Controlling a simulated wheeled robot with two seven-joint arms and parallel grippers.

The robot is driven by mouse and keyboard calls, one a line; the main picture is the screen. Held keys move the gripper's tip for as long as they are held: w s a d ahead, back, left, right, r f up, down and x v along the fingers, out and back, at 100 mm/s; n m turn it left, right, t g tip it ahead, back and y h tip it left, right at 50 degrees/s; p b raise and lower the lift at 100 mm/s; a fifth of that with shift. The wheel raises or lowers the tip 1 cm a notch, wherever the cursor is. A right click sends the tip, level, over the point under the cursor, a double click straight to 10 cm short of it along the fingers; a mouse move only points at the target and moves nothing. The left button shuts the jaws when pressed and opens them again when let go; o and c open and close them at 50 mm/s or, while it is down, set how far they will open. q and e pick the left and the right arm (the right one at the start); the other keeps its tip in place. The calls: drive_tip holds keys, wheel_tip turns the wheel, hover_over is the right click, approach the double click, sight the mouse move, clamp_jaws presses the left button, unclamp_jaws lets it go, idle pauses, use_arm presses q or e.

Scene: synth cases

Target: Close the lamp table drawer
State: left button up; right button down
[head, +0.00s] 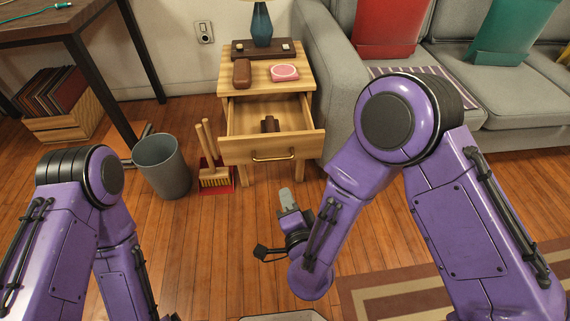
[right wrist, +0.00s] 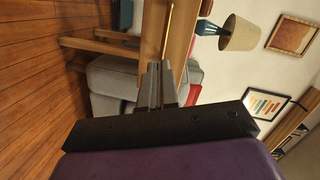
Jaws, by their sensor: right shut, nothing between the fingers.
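The wooden lamp table (head: 306,84) stands against the wall, left of the sofa. Its drawer (head: 240,150) is pulled out toward me, with a brass bar handle (head: 272,157) across its front. A dark brown object (head: 270,124) lies inside. My right gripper (head: 286,192) is shut and empty, in front of and below the drawer front, apart from it in the head view. In the right wrist view the shut fingers (right wrist: 161,64) point toward the drawer front (right wrist: 183,35) and its handle (right wrist: 168,30); contact cannot be told. My left gripper is out of view.
A lamp (head: 262,24), a brown case (head: 242,73) and a pink round item (head: 285,72) are on the tabletop. A grey bin (head: 163,168), a brush with dustpan (head: 214,178) and a desk are left. The sofa (head: 345,95) is close right.

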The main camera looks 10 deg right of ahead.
wheel_tip(320, 180, up, 4)
drive_tip(key=f+m+t+h, duration=0.1)
drive_tip(key=m+t+h, duration=0.1)
drive_tip(key=m, duration=0.2)
drive_tip(key=m+b, duration=0.1)
drive_tip(key=b, duration=0.1)
approach(285, 137)
drive_tip(key=w, duration=0.7)
drive_tip(key=shift+a, duration=0.1)
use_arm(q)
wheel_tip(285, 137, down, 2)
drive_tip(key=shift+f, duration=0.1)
use_arm(e)
drive_tip(key=shift+s, duration=0.1)
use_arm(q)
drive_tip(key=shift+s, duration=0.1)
